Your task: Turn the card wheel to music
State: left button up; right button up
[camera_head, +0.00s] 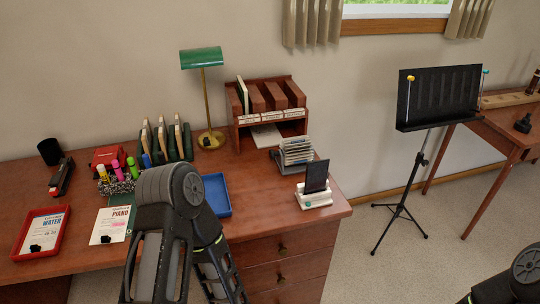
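A fanned stack of pale cards on a dark holder (296,152), which looks like the card wheel, stands at the right part of the wooden desk. I cannot read the cards. In front of it a dark upright panel (316,175) stands in a white base (315,199). My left arm rises over the desk's front middle, left of these things and apart from them. Its gripper fingers are not visible. Only a piece of my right arm shows at the bottom right corner, and its gripper is out of sight.
The desk (258,211) also holds a blue tray (216,195), green lamp (202,58), wooden sorter (268,100), file rack (165,140), pen holder (116,185), PIANO sheet (110,224) and red tray (41,232). A music stand (437,97) stands on the floor right of the desk.

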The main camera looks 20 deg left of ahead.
aim_at(298, 150)
jog(key=u, duration=0.45)
jog(key=i+l+u, duration=0.1)
jog(key=u, duration=0.35)
jog(key=l+u, duration=0.15)
jog(key=u, duration=0.3)
jog(key=l+u, duration=0.15)
jog(key=u, duration=0.3)
jog(key=l+u, duration=0.25)
jog(key=l, duration=0.15)
jog(key=k+l+u, duration=0.2)
jog(key=l, duration=0.15)
jog(key=l+u, duration=0.25)
jog(key=l, duration=0.15)
jog(key=k+l+u, duration=0.1)
jog(key=l+u, duration=0.15)
jog(key=l, duration=0.15)
jog(key=k+l+u, duration=0.2)
jog(key=k+l, duration=0.15)
jog(key=l, duration=0.25)
jog(key=k+l, duration=0.15)
jog(key=l, duration=0.2)
jog(key=k+l, duration=0.1)
jog(key=l, duration=0.3)
